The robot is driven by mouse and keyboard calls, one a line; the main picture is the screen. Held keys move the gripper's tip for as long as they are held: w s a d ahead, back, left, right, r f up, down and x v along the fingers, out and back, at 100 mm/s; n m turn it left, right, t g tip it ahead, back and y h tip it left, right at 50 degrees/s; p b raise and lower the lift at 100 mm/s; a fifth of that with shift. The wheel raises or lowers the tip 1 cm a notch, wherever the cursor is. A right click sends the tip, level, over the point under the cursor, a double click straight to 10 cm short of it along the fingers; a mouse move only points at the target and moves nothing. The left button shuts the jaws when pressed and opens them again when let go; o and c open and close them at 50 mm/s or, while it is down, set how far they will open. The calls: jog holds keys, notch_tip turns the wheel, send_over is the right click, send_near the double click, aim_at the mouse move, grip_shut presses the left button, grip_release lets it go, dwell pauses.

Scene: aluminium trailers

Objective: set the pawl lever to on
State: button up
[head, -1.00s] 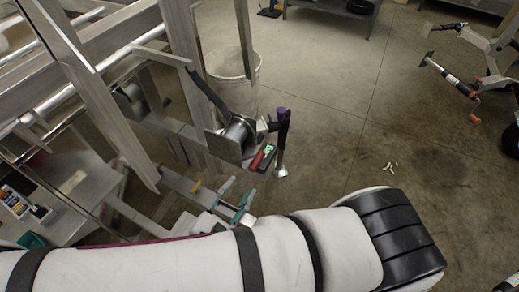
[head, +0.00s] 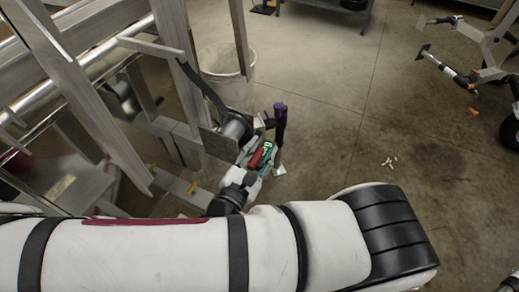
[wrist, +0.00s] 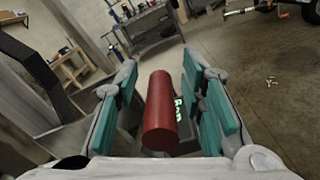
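The red cylindrical handle (head: 255,157), which I take to be the pawl lever's grip, is beside the strap winch (head: 234,130) on the aluminium trailer frame. In the wrist view, the red handle (wrist: 158,110) points toward the camera between my gripper's teal finger pads. A gap shows on either side of it, so my gripper (wrist: 160,78) is open around it. In the head view, my gripper (head: 257,160) partly covers the handle. A dark box with green lit characters (wrist: 179,108) shows behind the handle. The lever's base is hidden.
A purple-topped upright handle (head: 280,111) stands just right of the winch. A white bin (head: 222,62) is behind it. Aluminium frame beams (head: 85,85) crowd the left. The concrete floor (head: 335,110) to the right is mostly clear, with small white bits (head: 389,161) on it.

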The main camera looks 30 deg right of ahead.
jog(key=shift+w+d, duration=0.1)
jog(key=shift+d, duration=0.1)
grip_shut()
